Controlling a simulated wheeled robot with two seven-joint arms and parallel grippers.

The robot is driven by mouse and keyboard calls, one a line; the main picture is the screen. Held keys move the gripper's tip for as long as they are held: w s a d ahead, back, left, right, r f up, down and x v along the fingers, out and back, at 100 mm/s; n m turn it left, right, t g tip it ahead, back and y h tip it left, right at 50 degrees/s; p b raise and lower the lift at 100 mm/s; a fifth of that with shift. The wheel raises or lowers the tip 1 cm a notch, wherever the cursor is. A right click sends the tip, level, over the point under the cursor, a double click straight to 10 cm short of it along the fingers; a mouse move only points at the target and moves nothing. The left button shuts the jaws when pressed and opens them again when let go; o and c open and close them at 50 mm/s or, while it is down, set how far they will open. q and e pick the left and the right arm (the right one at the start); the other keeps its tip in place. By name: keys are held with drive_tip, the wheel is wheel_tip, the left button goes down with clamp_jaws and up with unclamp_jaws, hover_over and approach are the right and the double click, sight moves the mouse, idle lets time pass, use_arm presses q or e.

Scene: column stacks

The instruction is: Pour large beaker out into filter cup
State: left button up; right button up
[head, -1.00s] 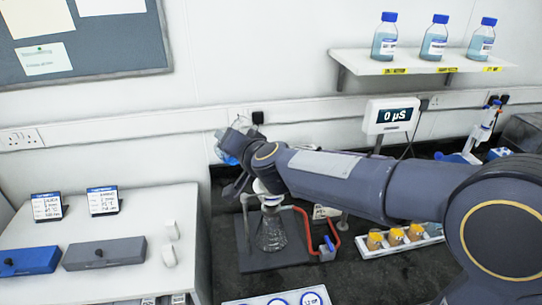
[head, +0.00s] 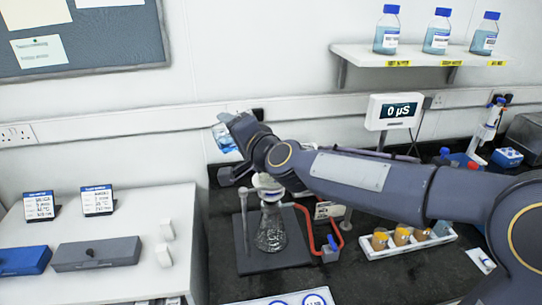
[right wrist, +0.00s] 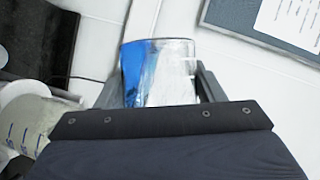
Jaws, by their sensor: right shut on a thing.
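My right gripper (head: 229,152) is shut on a clear beaker with blue on it or in it (head: 224,138). It holds the beaker in the air, above and left of the filter cup (head: 266,182). In the right wrist view the beaker (right wrist: 158,75) sits between the two fingers and looks tilted. The filter cup is whitish and stands on a conical glass flask (head: 271,232); my arm hides part of it. A whitish, marked vessel, likely the filter cup, shows at the lower left of the right wrist view (right wrist: 30,128). My left gripper is out of view.
The flask stands on a dark base plate (head: 262,262) beside a rod and a red tube (head: 311,230). A white tray with amber bottles (head: 411,243) is at right. A meter reading 0 µS (head: 394,111) stands behind. The wall is close behind the beaker.

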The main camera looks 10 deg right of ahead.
drive_tip(key=shift+d+r+m+t+y+b, duration=0.3)
drive_tip(key=shift+d+m+b, duration=0.3)
drive_tip(key=shift+b, duration=1.2)
drive_tip(key=shift+a+r, duration=0.1)
drive_tip(key=shift+w+a+r+m+b, duration=0.15)
drive_tip(key=shift+m+b, duration=0.25)
drive_tip(key=shift+b, duration=0.25)
drive_tip(key=shift+c, duration=0.2)
drive_tip(key=shift+d+r+m+t+y+b, duration=0.25)
drive_tip(key=shift+m+b, duration=0.35)
drive_tip(key=shift+b, duration=0.65)
drive_tip(key=shift+d+r+m+t+y+b, duration=0.1)
drive_tip(key=shift+r+m+t+y+b, duration=0.3)
drive_tip(key=shift+b, duration=0.85)
